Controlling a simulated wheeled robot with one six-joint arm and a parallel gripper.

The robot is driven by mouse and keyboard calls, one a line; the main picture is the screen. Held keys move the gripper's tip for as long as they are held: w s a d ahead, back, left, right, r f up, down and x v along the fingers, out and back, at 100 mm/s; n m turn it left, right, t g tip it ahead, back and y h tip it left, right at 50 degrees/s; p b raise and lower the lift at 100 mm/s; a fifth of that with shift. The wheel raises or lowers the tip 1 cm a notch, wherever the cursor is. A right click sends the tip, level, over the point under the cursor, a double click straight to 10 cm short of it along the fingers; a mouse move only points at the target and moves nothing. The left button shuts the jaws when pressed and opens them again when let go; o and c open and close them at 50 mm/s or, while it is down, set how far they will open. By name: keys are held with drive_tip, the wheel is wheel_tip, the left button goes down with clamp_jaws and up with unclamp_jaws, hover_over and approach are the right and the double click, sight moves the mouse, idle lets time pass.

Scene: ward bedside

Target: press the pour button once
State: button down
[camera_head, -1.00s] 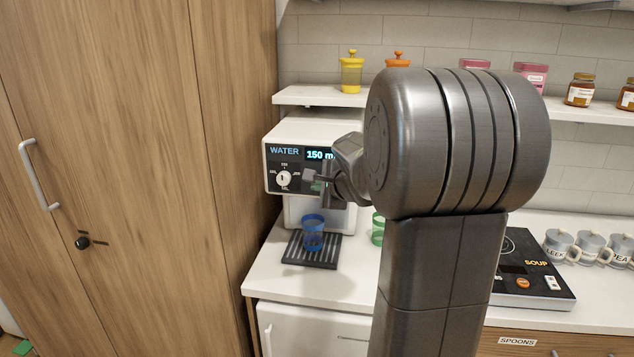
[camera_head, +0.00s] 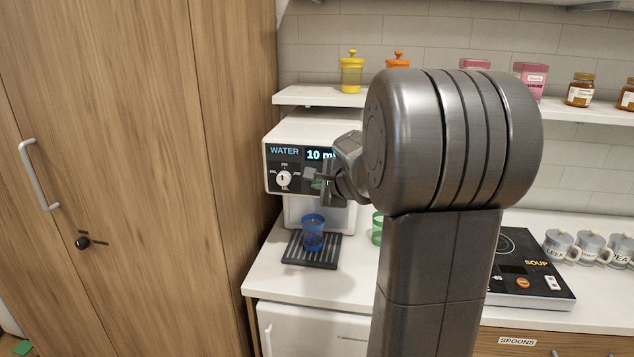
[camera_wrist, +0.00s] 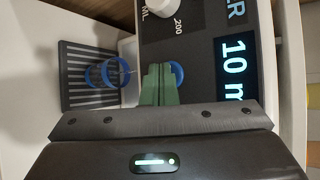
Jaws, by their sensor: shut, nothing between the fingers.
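The white water dispenser (camera_head: 310,130) stands on the counter, with a dark front panel. Its display (camera_head: 319,154) starts with "10 m" and is partly hidden by my arm; it also shows in the wrist view (camera_wrist: 233,70). My gripper (camera_head: 313,182) is shut and empty in front of the panel, below the display. In the wrist view its green fingers (camera_wrist: 160,80) point at the panel. A round blue part (camera_wrist: 177,73), seemingly the pour button, shows behind the fingertips and is mostly hidden; I cannot tell whether they touch it. A blue cup (camera_head: 313,232) stands upright on the drip tray (camera_head: 296,250).
A white dial (camera_head: 284,178) is on the panel's left. A green cup (camera_head: 377,228) stands right of the dispenser, partly behind my arm. A shelf (camera_head: 320,97) with jars runs above. A tall wooden cabinet (camera_head: 120,150) stands close on the left.

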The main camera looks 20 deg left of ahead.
drive_tip(key=shift+s, duration=0.15)
drive_tip(key=shift+s+d, duration=0.2)
drive_tip(key=shift+s, duration=0.45)
drive_tip(key=s, duration=0.2)
drive_tip(key=s+d, duration=0.1)
drive_tip(key=s, duration=0.2)
drive_tip(key=shift+d, duration=0.1)
drive_tip(key=shift+w, duration=0.2)
idle(0.4)
drive_tip(key=s, duration=0.2)
drive_tip(key=s+d, duration=0.1)
drive_tip(key=s, duration=0.1)
idle(0.6)
